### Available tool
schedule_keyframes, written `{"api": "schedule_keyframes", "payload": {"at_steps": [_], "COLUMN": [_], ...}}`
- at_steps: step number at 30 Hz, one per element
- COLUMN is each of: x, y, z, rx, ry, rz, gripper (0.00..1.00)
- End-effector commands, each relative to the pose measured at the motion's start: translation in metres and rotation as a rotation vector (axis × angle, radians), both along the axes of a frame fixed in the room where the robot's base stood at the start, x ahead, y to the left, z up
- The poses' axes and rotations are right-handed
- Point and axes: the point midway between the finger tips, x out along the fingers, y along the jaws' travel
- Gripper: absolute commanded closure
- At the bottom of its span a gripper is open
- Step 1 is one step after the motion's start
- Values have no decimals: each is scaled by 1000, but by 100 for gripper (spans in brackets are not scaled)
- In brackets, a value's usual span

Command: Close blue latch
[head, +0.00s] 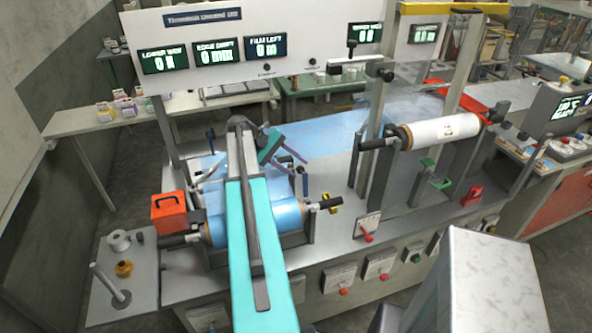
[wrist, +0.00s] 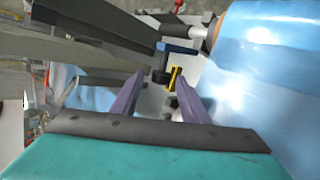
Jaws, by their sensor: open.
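A blue bar (wrist: 178,47), which looks like the blue latch, shows in the wrist view beyond my fingertips, by a dark post. In the head view a small dark blue piece (head: 305,184) stands just below my fingers at the right side of the film roll; I cannot tell for sure that it is the same part. My gripper (head: 299,167) is open, with two purple fingers apart and nothing between them. In the wrist view my gripper (wrist: 159,80) points towards the blue bar and a yellow piece (wrist: 174,78), apart from both. Whether the latch is open or closed is unclear.
The blue film roll (head: 287,212) lies in its cradle close to my arm. A black handle (head: 324,204) and yellow piece (head: 334,208) sit at its right end. A white roll (head: 440,131) is on the right. An orange box (head: 170,213) stands left.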

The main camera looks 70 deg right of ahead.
Motion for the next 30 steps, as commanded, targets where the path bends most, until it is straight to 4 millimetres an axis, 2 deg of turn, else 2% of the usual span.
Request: {"api": "schedule_keyframes", "payload": {"at_steps": [11,18,21,22,30], "x": [0,1,1,2,2], "y": [0,0,0,7,3], "z": [-2,-2,-2,-1,-1], "rx": [0,-1,-1,-1,-9], "ry": [0,0,1,1,-9], "rz": [2,2,3,7,6], "gripper": [60,100,100,100,100]}}
